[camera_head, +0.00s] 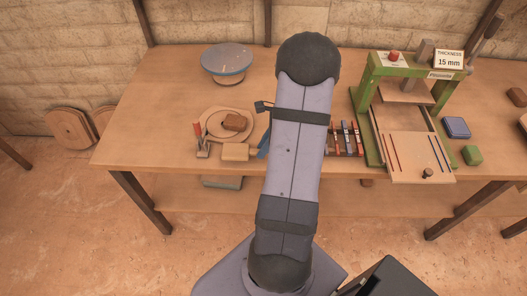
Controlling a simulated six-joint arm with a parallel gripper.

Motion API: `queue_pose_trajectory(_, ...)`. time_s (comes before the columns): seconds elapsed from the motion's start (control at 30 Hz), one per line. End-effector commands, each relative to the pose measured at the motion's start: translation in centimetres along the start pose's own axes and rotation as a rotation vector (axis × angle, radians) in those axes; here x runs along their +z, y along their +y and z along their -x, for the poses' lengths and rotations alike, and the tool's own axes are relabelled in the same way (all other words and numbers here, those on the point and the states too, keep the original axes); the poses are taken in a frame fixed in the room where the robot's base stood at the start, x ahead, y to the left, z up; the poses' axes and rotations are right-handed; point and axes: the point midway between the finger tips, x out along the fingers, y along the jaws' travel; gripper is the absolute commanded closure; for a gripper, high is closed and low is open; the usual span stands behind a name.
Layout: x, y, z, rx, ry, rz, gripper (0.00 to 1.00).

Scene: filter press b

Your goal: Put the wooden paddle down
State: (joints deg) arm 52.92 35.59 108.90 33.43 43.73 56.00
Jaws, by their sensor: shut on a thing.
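My arm rises through the middle of the picture and hides its own far end. A pale flat wooden piece (235,152) shows just left of the arm, near the table's front edge. It may be the wooden paddle. I cannot tell whether it lies on the table or is held. A narrow blue piece (263,146) shows between it and the arm, partly hidden.
The wooden table (150,130) has free room at its left. A round board (213,118) bears a brown lump (235,122). A blue-grey turntable (227,62) stands behind. Right of the arm are a tool rack (345,140), a green press (368,125) and blue (456,128) and green (472,155) blocks.

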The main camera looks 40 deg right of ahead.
Motion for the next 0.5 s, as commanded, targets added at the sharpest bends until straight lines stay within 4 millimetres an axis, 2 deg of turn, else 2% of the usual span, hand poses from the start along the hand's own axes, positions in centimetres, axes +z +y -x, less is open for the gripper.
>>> queue_pose_trajectory(0.2,-0.9,0.1,-2.2,0.002,0.000,0.000,1.00)
queue_pose_trajectory(0.5,-1.0,0.0,-2.4,0.001,0.000,0.001,1.00)
